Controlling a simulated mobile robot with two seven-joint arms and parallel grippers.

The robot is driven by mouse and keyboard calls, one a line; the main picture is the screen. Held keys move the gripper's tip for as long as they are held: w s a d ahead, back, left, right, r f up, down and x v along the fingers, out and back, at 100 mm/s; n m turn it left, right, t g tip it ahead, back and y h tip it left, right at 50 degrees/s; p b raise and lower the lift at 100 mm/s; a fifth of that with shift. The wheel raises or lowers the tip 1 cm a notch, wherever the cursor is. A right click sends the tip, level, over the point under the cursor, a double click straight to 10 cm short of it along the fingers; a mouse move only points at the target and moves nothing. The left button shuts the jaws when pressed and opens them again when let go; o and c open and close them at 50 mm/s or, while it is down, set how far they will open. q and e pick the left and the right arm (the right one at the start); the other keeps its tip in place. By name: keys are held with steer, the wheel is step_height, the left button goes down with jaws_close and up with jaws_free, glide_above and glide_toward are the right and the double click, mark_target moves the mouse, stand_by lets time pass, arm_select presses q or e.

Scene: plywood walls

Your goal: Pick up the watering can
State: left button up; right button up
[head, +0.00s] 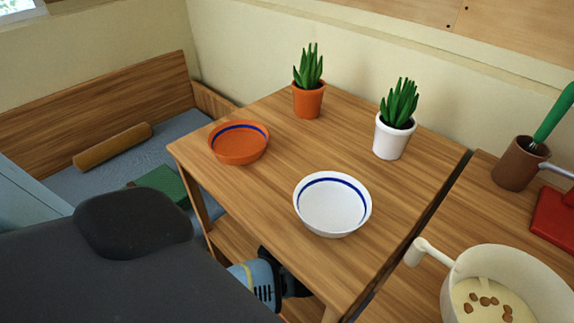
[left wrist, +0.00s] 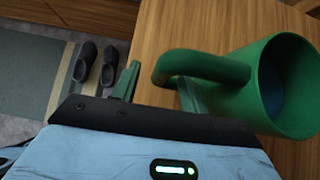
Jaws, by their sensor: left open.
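The green watering can (left wrist: 285,88) shows at the right of the left wrist view, with its round open rim facing the camera and a dark bluish inside. Its thick handle (left wrist: 205,65) loops out to the left. My left gripper (left wrist: 158,82) is open, and the handle's bend shows between its fingertips, apparently not gripped. Whether the fingers touch it I cannot tell. In the head view my left wrist shows low at the table's front edge, and the can is not visible. My right gripper is in neither view.
The wooden table (head: 270,195) holds an orange bowl (head: 239,157), a white bowl (head: 332,224) and plants in orange (head: 308,100) and white (head: 390,140) pots. At right are a white pot of batter (head: 460,300) and a brown holder (head: 517,170). Dark shoes (left wrist: 85,62) stand on the floor.

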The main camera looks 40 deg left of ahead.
arm_select(q)
steer(key=shift+x, duration=0.9)
jaws_close()
stand_by(0.7)
steer(key=shift+w+r, duration=0.1)
